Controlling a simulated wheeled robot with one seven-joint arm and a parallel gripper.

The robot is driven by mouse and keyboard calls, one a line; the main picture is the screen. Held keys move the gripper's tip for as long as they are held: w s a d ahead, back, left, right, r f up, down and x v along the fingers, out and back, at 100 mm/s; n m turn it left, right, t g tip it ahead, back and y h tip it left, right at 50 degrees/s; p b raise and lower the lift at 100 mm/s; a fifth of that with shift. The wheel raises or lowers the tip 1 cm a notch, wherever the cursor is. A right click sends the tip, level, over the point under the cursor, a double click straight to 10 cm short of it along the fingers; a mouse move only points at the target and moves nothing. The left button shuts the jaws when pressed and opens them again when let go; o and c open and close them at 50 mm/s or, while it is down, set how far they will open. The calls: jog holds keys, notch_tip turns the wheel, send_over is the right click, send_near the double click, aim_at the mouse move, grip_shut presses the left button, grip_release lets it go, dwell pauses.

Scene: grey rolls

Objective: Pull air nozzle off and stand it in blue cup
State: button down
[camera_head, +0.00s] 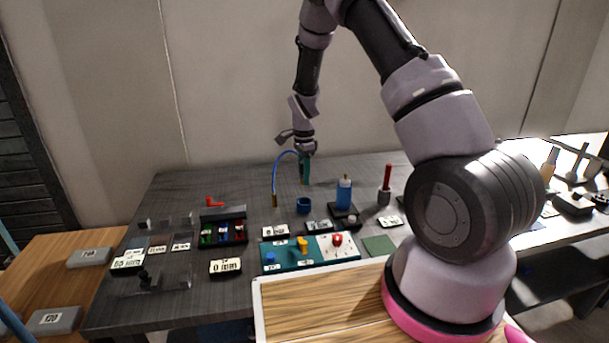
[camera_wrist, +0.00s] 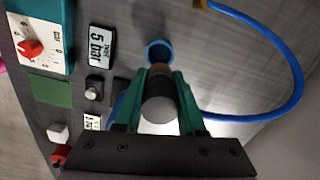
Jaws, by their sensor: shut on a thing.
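The blue cup (camera_head: 303,205) stands on the grey table. In the wrist view the blue cup (camera_wrist: 158,46) lies just beyond my fingertips. A blue hose (camera_head: 280,160) arches from a brass fitting (camera_head: 275,200) on the table up to the gripper. The hose (camera_wrist: 297,75) passes behind the right finger; whether it joins the nozzle is hidden.
A blue bottle (camera_head: 344,192) and a red-handled tool (camera_head: 386,183) stand right of the cup. A teal panel (camera_head: 283,262) with a red knob (camera_head: 337,240) is in front. A black rack (camera_head: 222,232) stands left.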

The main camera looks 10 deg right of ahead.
jog(key=shift+f, duration=2.85)
jog(key=shift+f, duration=0.25)
jog(key=shift+f, duration=0.75)
jog(key=shift+c, duration=2.1)
grip_release()
notch_tip(320, 180, up, 11)
jog(key=shift+f, duration=0.1)
